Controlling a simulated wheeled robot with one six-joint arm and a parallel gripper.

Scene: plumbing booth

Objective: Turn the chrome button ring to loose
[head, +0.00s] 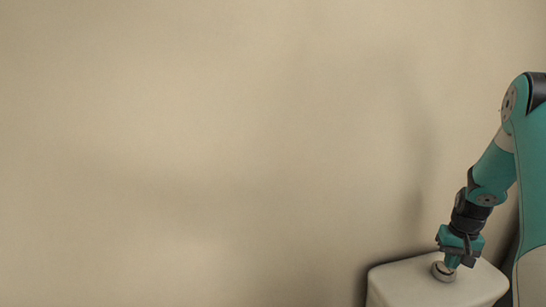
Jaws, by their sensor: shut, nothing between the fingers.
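The chrome button ring (441,273) is a small round metallic piece on top of a pale box that looks like a cistern (400,285), at the lower right of the head view. My gripper (453,264) points down at the ring from above and slightly to the right. Its tips overlap the ring's right side in the picture; I cannot tell whether they touch it. The gripper is shut and empty. The ring's far right side is partly hidden by the gripper, and its turn position is too small to read.
A plain beige wall (200,140) fills most of the view behind the cistern. The cistern lid has bare room to the left of the ring. My arm comes down from the right edge. The space left of the cistern shows no obstacles.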

